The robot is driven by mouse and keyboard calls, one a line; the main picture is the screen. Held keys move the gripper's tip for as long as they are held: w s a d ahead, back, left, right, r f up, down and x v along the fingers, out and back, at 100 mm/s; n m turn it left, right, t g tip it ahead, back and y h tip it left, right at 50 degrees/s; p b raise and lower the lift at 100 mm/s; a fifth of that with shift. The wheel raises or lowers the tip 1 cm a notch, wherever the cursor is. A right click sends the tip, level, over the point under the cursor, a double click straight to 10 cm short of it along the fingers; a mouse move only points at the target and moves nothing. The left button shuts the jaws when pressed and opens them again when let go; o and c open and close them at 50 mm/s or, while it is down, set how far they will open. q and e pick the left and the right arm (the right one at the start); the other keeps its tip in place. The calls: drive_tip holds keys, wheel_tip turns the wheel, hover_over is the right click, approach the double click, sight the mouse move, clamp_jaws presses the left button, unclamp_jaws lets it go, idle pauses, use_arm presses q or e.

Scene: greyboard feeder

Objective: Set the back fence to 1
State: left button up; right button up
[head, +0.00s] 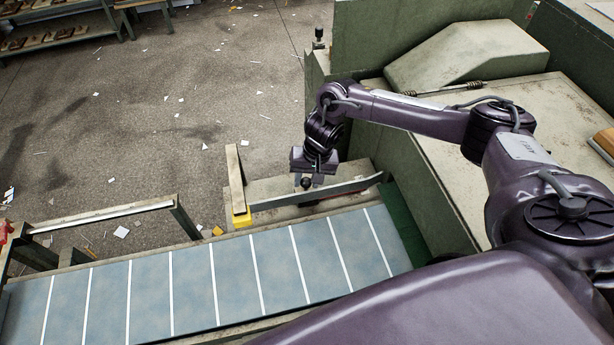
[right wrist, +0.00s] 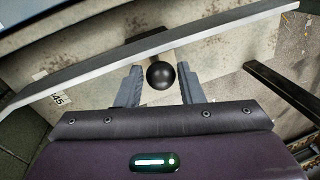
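The back fence (head: 318,194) is a long grey bar standing above a pale base plate behind the blue belt. In the right wrist view the fence (right wrist: 215,35) runs slantwise across the top. A black ball knob (right wrist: 160,75) sits on a dark arm joined near the fence. My right gripper (head: 306,182) is over the knob, pointing down. In the right wrist view its two fingers (right wrist: 159,86) stand apart on either side of the knob, with narrow gaps showing. A small label reading "45" (right wrist: 59,98) is on the plate at left. My left gripper is not in view.
The blue belt (head: 150,290) with white cross lines runs along the front. An upright post with a yellow foot (head: 241,217) stands at the fence's left end. Green-grey machine housing (head: 400,150) is close on the right. The floor behind holds scattered paper scraps.

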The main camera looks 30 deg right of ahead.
drive_tip(key=shift+o, duration=1.3)
wheel_tip(320, 180, up, 8)
drive_tip(key=d, duration=0.1)
drive_tip(key=shift+s+d+f+b, duration=0.15)
drive_tip(key=shift+s+d+b, duration=0.05)
drive_tip(key=shift+s+b, duration=0.15)
